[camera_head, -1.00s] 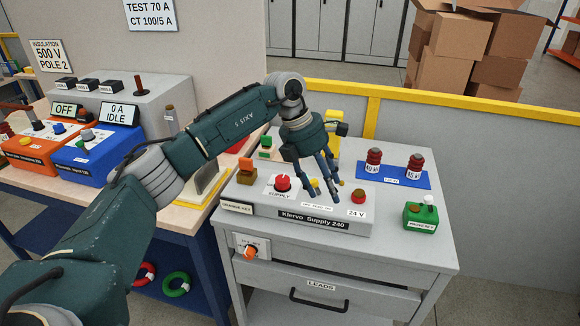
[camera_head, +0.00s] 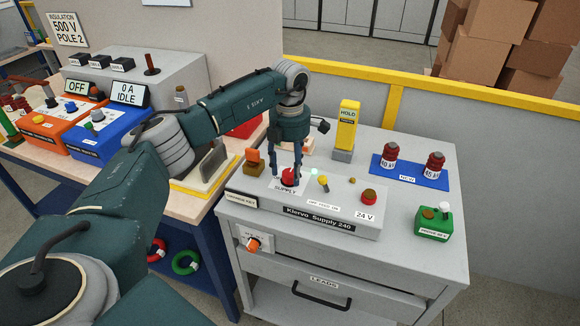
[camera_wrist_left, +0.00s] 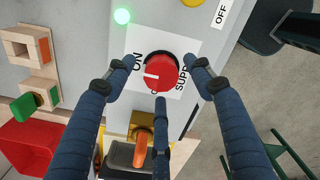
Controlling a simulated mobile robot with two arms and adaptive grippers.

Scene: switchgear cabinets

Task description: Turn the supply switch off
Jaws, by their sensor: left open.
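The supply switch is a red round knob (camera_head: 289,177) on a white label marked SUPPLY, on top of the grey Klervo Supply 240 box (camera_head: 330,222). In the left wrist view the red knob (camera_wrist_left: 161,72) has a white pointer line aimed towards the ON side of its label. A green lamp (camera_wrist_left: 122,16) is lit near the label. My left gripper (camera_head: 287,178) points down over the knob. In the left wrist view its blue fingers (camera_wrist_left: 160,85) are spread around the knob, with visible gaps at the sides. My right gripper is not in view.
Beside the knob are a yellow-topped control (camera_head: 323,182), a red button (camera_head: 369,197) and an orange-topped piece (camera_head: 253,160). A yellow HOLD post (camera_head: 347,125) stands behind the box. Two red fuses on a blue mat (camera_head: 408,174) and a green box (camera_head: 434,223) are to the right.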

